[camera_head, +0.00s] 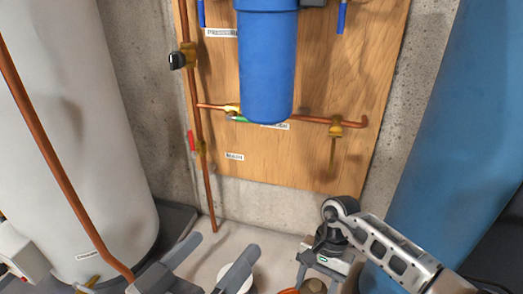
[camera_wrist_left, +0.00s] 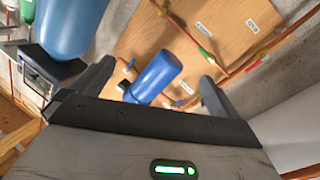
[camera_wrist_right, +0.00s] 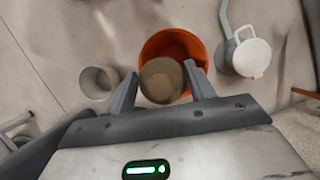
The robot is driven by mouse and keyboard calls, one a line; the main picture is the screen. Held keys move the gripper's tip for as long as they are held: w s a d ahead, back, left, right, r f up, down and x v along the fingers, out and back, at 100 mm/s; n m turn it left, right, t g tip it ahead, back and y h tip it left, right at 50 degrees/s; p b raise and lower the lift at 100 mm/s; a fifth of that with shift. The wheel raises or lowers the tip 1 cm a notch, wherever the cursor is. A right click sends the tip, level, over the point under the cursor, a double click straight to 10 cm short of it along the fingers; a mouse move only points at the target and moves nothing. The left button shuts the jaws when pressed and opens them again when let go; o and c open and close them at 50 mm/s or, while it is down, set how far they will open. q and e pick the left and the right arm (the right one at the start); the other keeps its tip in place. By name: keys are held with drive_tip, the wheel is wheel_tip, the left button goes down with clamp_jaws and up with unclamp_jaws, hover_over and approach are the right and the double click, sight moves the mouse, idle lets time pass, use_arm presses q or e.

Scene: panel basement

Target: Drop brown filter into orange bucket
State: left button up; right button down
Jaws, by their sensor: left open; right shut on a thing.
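The brown filter (camera_wrist_right: 160,82) is a tan-brown round piece between the fingertips of my right gripper (camera_wrist_right: 160,68), which is shut on it. In the right wrist view it overlaps the near part of the orange bucket (camera_wrist_right: 172,44), whose open inside shows behind and below it. In the head view my right gripper (camera_head: 322,266) points down, with the filter (camera_head: 315,286) and a sliver of the bucket's orange rim (camera_head: 289,291) at the bottom edge. My left gripper (camera_head: 225,247) is open and empty at the bottom centre; its fingers (camera_wrist_left: 157,68) are spread in the left wrist view.
A blue filter housing (camera_head: 267,70) hangs on a wooden panel (camera_head: 365,60) with copper pipes and valves. A white tank (camera_head: 80,120) stands left, a blue tank (camera_head: 455,130) right. Beside the bucket are a pale cylinder (camera_wrist_right: 98,83) and a white lidded container (camera_wrist_right: 250,58).

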use_arm(q)
drive_tip(key=shift+w+a+r+m, duration=0.1)
drive_tip(key=shift+w+r+m, duration=0.1)
drive_tip(key=shift+r+m, duration=0.15)
use_arm(e)
drive_tip(key=shift+f, duration=0.3)
drive_tip(key=shift+c, duration=2.3)
unclamp_jaws()
drive_tip(key=shift+w+d+r, duration=0.1)
drive_tip(key=shift+r, duration=0.3)
drive_tip(key=p+v, duration=0.1)
drive_tip(key=v, duration=0.4)
drive_tip(key=shift+r+p, duration=0.1)
drive_tip(key=shift+p, duration=0.3)
use_arm(q)
drive_tip(key=shift+s+f+g+y+p, duration=0.35)
drive_tip(key=shift+f+g+p, duration=0.15)
drive_tip(key=shift+f, duration=0.25)
drive_tip(key=shift+s+f+g+y+p, duration=0.3)
drive_tip(key=shift+f+g+p, duration=0.15)
drive_tip(key=shift+f, duration=0.25)
use_arm(e)
drive_tip(key=v, duration=1)
